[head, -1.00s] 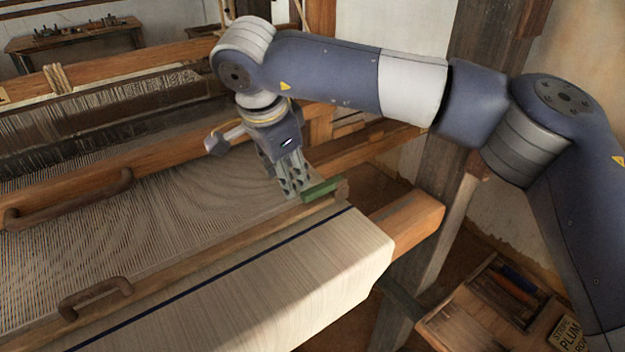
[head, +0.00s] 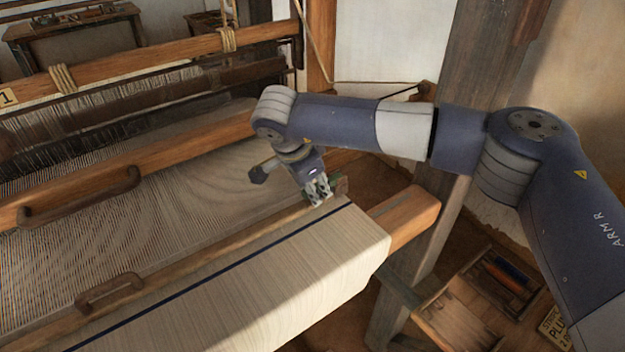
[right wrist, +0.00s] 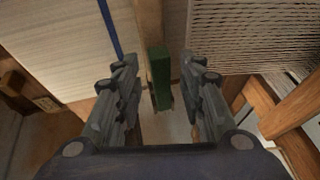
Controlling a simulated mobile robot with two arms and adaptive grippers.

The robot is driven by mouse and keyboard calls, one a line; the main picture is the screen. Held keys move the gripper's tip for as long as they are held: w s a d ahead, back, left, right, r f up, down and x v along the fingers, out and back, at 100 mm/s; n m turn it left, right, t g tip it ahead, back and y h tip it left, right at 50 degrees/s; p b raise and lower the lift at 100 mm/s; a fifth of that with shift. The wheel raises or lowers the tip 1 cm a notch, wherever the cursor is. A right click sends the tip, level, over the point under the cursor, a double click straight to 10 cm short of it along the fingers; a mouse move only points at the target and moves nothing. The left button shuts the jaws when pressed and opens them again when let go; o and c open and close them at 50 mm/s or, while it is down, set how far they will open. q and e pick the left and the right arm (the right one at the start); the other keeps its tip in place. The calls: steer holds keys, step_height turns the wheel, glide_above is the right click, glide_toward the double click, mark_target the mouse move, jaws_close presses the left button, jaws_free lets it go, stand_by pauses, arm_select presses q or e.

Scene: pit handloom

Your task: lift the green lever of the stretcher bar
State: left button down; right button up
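The stretcher bar (head: 215,252) is a long wooden bar lying across the warp beside the cloth's dark blue stripe. Its green lever (head: 341,186) is at the bar's right end, partly covered by my gripper's fingers in the head view. My right gripper (head: 319,197) is over that end. In the right wrist view the lever (right wrist: 160,75) lies between the two spread fingers (right wrist: 160,82), with gaps on both sides, and the bar (right wrist: 149,22) runs away behind it. The gripper is open and holds nothing. I cannot tell the lever's exact tilt. My left gripper is out of view.
Woven cloth (head: 300,262) covers the front beam, whose wooden end (head: 405,217) juts right. Dark curved handles (head: 110,290) stand on the left. A post (head: 440,200) rises behind my right arm. A wooden tool box (head: 465,320) sits at the lower right.

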jaws_close()
